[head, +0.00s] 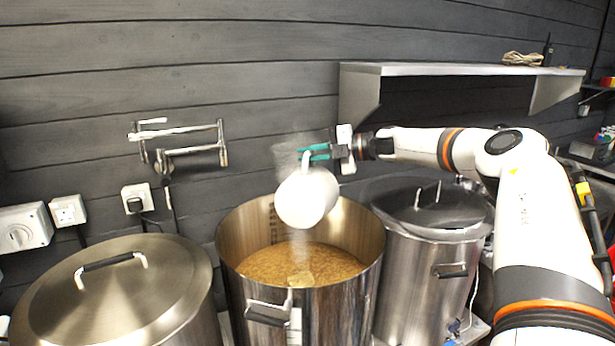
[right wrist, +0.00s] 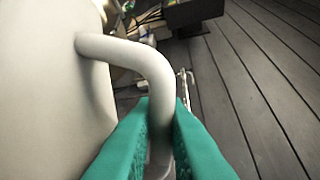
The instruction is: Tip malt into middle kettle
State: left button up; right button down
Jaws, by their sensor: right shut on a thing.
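The middle kettle (head: 372,262) is open, a steel pot with brown grainy liquid inside. A white jug (head: 305,197) is tilted mouth-down over it, and a pale stream falls from the jug into the kettle. My right gripper (head: 316,153), with green fingers, is shut on the jug's handle above the kettle's back rim. In the right wrist view the green fingers (right wrist: 160,135) close around the white handle (right wrist: 150,62), and the jug's body (right wrist: 45,90) fills the left side. How much malt is left in the jug is hidden. My left gripper is not in view.
A lidded kettle (head: 140,285) stands at the left and another lidded kettle (head: 435,225) at the right, close to the middle one. A folding wall tap (head: 185,145) hangs behind. A shelf (head: 450,69) juts out above the right kettle.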

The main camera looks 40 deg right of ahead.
aim_at(304, 176)
jog(key=shift+f+b, duration=0.15)
jog(key=shift+b, duration=0.3)
jog(key=shift+d+b, duration=0.1)
jog(key=shift+b, duration=0.25)
jog(key=shift+s+a, duration=0.25)
jog(key=shift+s, duration=0.05)
jog(key=s+a+n, duration=0.1)
jog(key=s+a+n+b, duration=0.1)
jog(key=a, duration=0.1)
jog(key=s+a+n+t+b, duration=0.1)
jog(key=shift+s+a+f+h, duration=0.2)
jog(key=shift+s+a+h, duration=0.05)
jog(key=shift+a+h, duration=0.15)
jog(key=s+a+f+n+t+h, duration=0.1)
jog(key=s+a+f+n, duration=0.1)
jog(key=s+a+n, duration=0.35)
notch_tip(304, 176, down, 10)
jog(key=a+n+t+b, duration=0.2)
jog(key=n+b, duration=0.7)
jog(key=b, duration=0.6)
jog(key=shift+r+h+b, duration=0.15)
jog(key=shift+h+b, duration=0.15)
jog(key=shift+b, duration=0.1)
